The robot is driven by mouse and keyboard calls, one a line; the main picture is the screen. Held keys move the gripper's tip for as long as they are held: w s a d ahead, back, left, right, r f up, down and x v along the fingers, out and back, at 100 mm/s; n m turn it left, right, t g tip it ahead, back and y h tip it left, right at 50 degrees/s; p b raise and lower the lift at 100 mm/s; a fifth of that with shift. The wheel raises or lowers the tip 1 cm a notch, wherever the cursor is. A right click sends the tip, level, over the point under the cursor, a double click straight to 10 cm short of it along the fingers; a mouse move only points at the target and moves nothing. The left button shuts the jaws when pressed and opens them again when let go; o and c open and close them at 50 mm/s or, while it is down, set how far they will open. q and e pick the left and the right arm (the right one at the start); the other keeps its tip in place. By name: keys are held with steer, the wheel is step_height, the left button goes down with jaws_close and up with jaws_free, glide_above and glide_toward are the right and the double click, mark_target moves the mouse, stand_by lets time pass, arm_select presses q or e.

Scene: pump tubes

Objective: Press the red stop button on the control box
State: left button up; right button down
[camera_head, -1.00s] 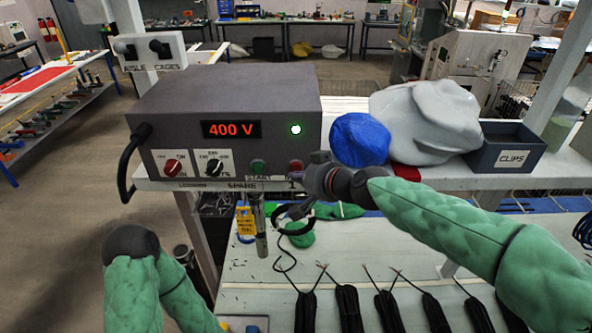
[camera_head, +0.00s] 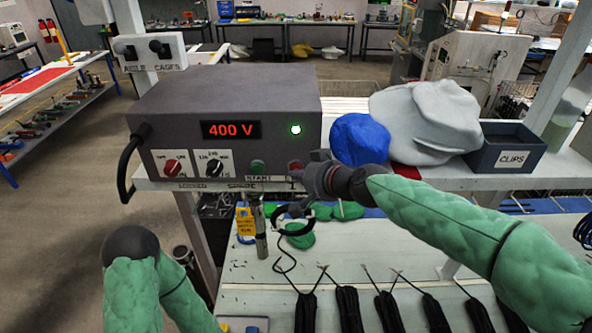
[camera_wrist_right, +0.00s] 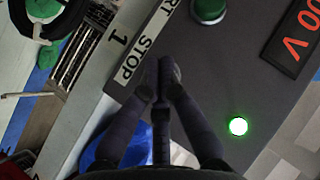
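The grey control box (camera_head: 225,110) stands on the shelf, showing 400 V in red and a lit green lamp (camera_head: 296,129). The red stop button (camera_head: 295,165) is at the lower right of its front panel, just left of my right gripper (camera_head: 302,178). In the right wrist view the fingers (camera_wrist_right: 161,72) are closed together with nothing between them, close to the panel beside the STOP label. They hide the stop button there, so I cannot tell whether they touch it. The green start button (camera_head: 257,167) is to its left. My left arm shows at lower left; its gripper does not.
A blue cloth bundle (camera_head: 359,139) and a grey-white bundle (camera_head: 426,115) lie right of the box, close to my right arm. A CLIPS bin (camera_head: 505,160) stands farther right. Several black cable bundles lie on the lower bench. A black cable hangs at the box's left side.

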steer(key=shift+w, duration=0.3)
stand_by(0.4)
stand_by(0.3)
steer(key=shift+s, duration=1)
steer(key=s+p, duration=0.1)
steer(key=s, duration=0.4)
stand_by(0.7)
